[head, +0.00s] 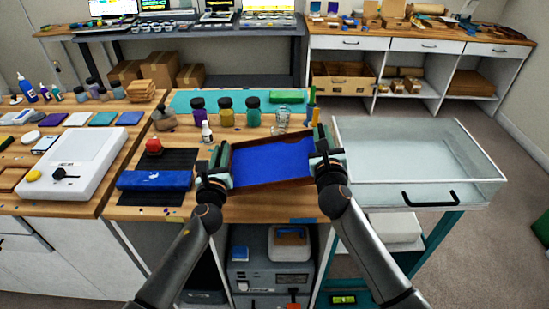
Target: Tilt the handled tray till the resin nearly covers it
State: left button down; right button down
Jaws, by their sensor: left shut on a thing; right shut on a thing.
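The handled tray (274,184) has a dark brown rim and sits between my two grippers above the front of the wooden workbench. Blue resin (275,162) spreads over nearly all of the tray floor that shows. The tray's right end looks a little higher than its left; I cannot tell whether it touches the bench. My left gripper (218,168) is shut on the tray's left end. My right gripper (324,153) is shut on its right end. The grippers hide the handles.
Lidded jars (225,112) and a small white bottle (206,132) stand behind the tray. A blue packet (154,180) lies on a black mat to the left. A clear open bin (415,165) with a black handle is close on the right. A white machine (72,163) is further left.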

pick_arm(q)
jog(key=shift+r, duration=0.1)
pick_arm(e)
jog(key=shift+r, duration=0.1)
